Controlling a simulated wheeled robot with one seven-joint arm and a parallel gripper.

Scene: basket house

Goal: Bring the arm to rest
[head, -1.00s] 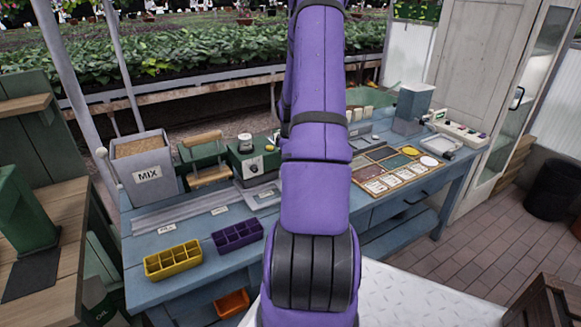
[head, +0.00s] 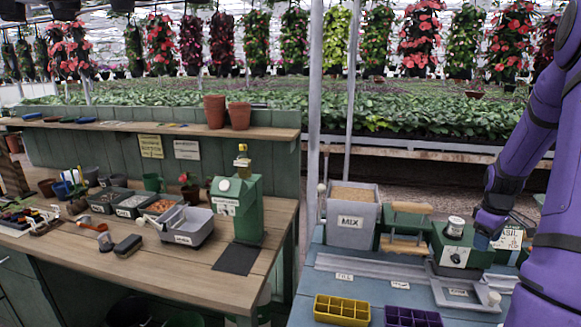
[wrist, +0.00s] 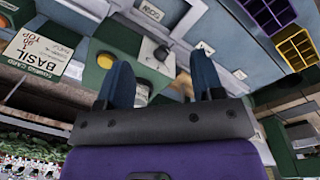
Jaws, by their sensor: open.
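My purple arm (head: 545,185) comes in from the right in the head view. My gripper (head: 484,240) is by the green machine (head: 455,256) on the blue bench. In the wrist view its two blue fingers stand apart with nothing between them, so my gripper (wrist: 163,72) is open and empty. A basil card (wrist: 40,52) shows at the left of the wrist view. Whether the fingers touch the machine cannot be told.
On the blue bench stand a grey MIX bin (head: 351,212), a yellow tray (head: 342,310) and a purple tray (head: 412,317). The wooden bench (head: 190,262) at left carries a green dispenser (head: 237,212), a grey tub (head: 187,226) and several small pots.

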